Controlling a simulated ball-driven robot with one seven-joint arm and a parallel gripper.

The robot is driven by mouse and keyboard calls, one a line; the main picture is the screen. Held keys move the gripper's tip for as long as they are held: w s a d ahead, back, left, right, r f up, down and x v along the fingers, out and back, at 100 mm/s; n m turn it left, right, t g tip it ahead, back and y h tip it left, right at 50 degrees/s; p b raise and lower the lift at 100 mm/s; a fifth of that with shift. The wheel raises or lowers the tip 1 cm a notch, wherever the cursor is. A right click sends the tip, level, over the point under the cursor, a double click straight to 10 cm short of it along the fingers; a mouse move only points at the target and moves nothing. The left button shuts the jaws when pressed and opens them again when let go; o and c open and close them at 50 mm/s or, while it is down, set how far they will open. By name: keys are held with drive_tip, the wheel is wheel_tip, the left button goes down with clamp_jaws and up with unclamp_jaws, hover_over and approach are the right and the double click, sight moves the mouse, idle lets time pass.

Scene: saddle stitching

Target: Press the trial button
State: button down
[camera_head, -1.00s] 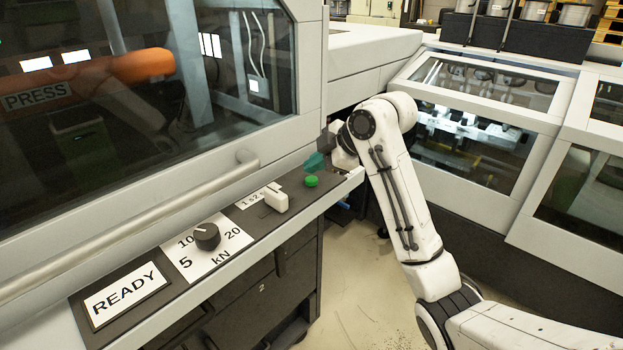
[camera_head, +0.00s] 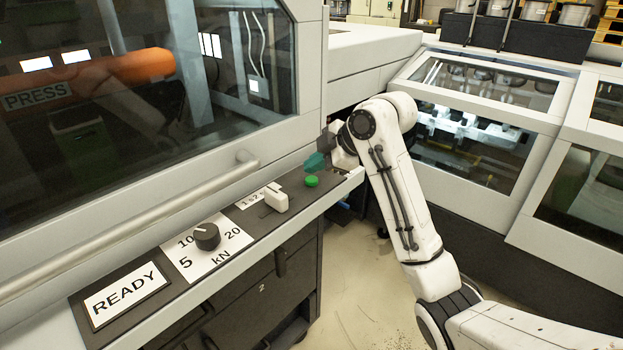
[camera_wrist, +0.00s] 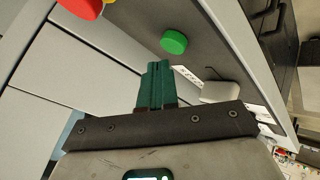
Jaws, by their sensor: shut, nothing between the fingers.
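A round green button (camera_head: 311,181) stands on the dark control strip of the press, right of the white lever switch; I see no label on it. It also shows in the wrist view (camera_wrist: 173,42), just beyond the fingertips. My gripper (camera_head: 315,161) has teal fingers, shut together and empty. In the head view it hangs just above and behind the button. In the wrist view the fingertips (camera_wrist: 158,65) point toward the button, with a small gap in the picture; I cannot tell the exact distance.
A white lever switch (camera_head: 275,197), a black kN knob (camera_head: 207,236) and a READY plate (camera_head: 125,295) line the strip. A long handrail (camera_head: 130,226) runs behind them. A red button (camera_wrist: 80,8) shows at the wrist view's top left.

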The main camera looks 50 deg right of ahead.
sight(315, 181)
drive_tip(key=shift+f, duration=0.15)
drive_tip(key=shift+f, duration=0.25)
drive_tip(key=shift+f+b, duration=0.35)
drive_tip(key=shift+f, duration=0.2)
idle(0.7)
drive_tip(key=shift+r, duration=0.1)
drive_tip(key=shift+r+p, duration=0.85)
drive_tip(key=shift+r, duration=0.05)
wheel_tip(315, 181, up, 5)
drive_tip(key=p, duration=0.4)
idle(1.0)
